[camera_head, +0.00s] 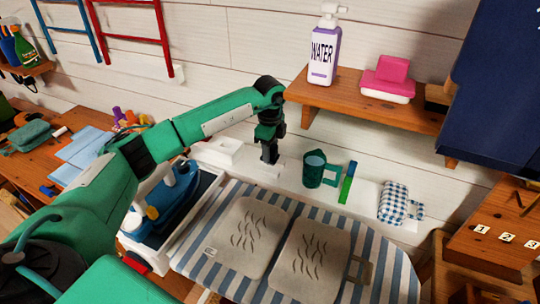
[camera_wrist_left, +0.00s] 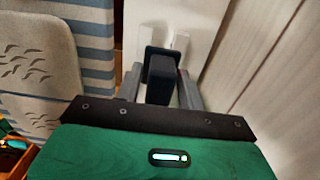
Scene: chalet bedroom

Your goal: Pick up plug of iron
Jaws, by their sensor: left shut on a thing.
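My left gripper (camera_head: 269,152) reaches down to the white ledge behind the ironing board. In the left wrist view its two grey fingers (camera_wrist_left: 160,88) stand on either side of a dark block, which looks like the plug (camera_wrist_left: 160,72), and are shut on it. The plug's far end is at a white fitting on the ledge; whether it is seated there I cannot tell. A blue iron-like object (camera_head: 172,200) lies in a white-rimmed tray left of the board. My right gripper is not in view.
The striped ironing board (camera_head: 222,205) fills the front middle, with two grey pads on it. A green mug (camera_head: 313,170) and a checked cloth item (camera_head: 393,203) are on the ledge.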

